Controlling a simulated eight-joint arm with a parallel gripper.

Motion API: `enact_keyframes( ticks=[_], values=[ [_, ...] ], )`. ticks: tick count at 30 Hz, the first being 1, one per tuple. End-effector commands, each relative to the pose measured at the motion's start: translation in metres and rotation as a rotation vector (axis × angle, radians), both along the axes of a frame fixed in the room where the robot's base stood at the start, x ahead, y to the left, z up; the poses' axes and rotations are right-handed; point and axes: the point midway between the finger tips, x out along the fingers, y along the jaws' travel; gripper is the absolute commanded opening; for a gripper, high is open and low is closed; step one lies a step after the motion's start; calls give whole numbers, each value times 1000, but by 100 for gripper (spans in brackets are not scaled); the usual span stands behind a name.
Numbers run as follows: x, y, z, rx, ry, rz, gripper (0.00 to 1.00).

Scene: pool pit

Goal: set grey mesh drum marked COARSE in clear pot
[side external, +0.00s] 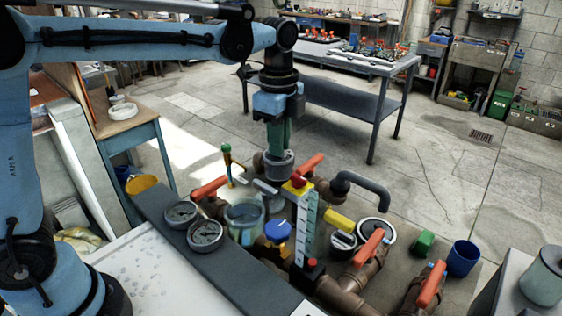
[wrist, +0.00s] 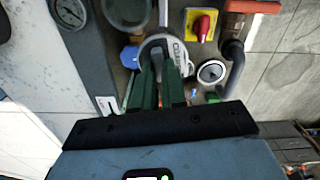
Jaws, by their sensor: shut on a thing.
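My gripper (side external: 279,148) has its green fingers shut on the grey drum (side external: 280,167), which hangs upright below them. A clear pot (side external: 244,217) with a pale rim stands among the pipework, below and left of the drum in the side view. The drum is apart from it. A rounded vessel at the top edge of the wrist view (wrist: 127,12) looks like this pot, cut off by the frame.
Around the pot are two gauges (side external: 206,234), a blue knob (side external: 277,231), a white scale post (side external: 305,228), a red-and-yellow switch (side external: 297,186) and orange valve handles (side external: 210,188). A blue cup (side external: 463,258) and another clear jar (side external: 543,277) stand at right.

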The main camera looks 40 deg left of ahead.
Motion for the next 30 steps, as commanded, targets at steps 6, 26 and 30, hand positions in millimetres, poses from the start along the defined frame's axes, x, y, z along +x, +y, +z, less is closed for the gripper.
enact_keyframes(
  ticks=[6,26,30],
  values=[
    [-39,29,-5,0,0,-98,0],
    [-66,45,-60,0,0,-171,0],
    [-66,45,-75,0,0,-170,0]
  ],
)
